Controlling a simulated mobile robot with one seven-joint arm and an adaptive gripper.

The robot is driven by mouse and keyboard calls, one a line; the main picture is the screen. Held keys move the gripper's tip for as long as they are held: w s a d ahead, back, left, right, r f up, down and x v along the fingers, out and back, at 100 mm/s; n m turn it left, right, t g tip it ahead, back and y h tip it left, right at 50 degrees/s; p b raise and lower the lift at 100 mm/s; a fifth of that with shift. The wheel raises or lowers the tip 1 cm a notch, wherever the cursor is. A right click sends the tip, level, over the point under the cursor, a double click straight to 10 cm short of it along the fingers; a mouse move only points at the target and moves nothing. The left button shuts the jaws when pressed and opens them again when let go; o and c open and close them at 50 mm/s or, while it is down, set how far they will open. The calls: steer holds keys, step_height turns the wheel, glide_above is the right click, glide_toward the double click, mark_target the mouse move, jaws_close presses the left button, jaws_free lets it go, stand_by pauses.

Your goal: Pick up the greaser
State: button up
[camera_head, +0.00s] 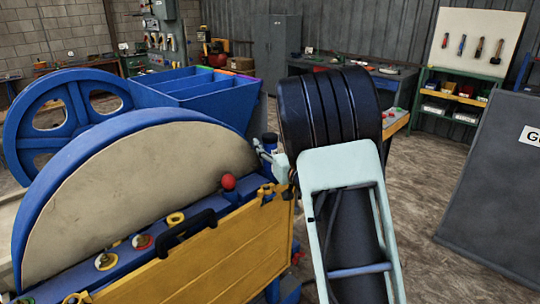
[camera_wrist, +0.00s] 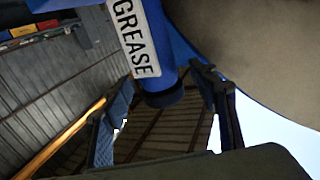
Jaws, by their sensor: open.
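The greaser (camera_wrist: 148,45) is a blue cylinder with a white label reading "GREASE" and a dark end. It fills the upper middle of the wrist view, tilted in the picture. My gripper (camera_wrist: 165,80) is open, with one dark finger to the left of the greaser's dark end and one to the right. I cannot tell whether either finger touches it. In the head view a small blue item with a dark top (camera_head: 269,142), perhaps the greaser, shows beside the crusher. My arm hides much of that area.
The blue jaw crusher with its pale flywheel face (camera_head: 150,190) and yellow guard (camera_head: 215,255) fills the left and front. A red knob (camera_head: 228,182) stands up near my arm. A workbench (camera_head: 395,85) and tool board (camera_head: 475,45) are behind. Open floor (camera_head: 430,190) lies to the right.

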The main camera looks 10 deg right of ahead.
steer(key=shift+w+a, duration=0.15)
steer(key=shift+w, duration=0.4)
steer(key=shift+c, duration=0.7)
jaws_close()
steer(key=shift+r, duration=0.15)
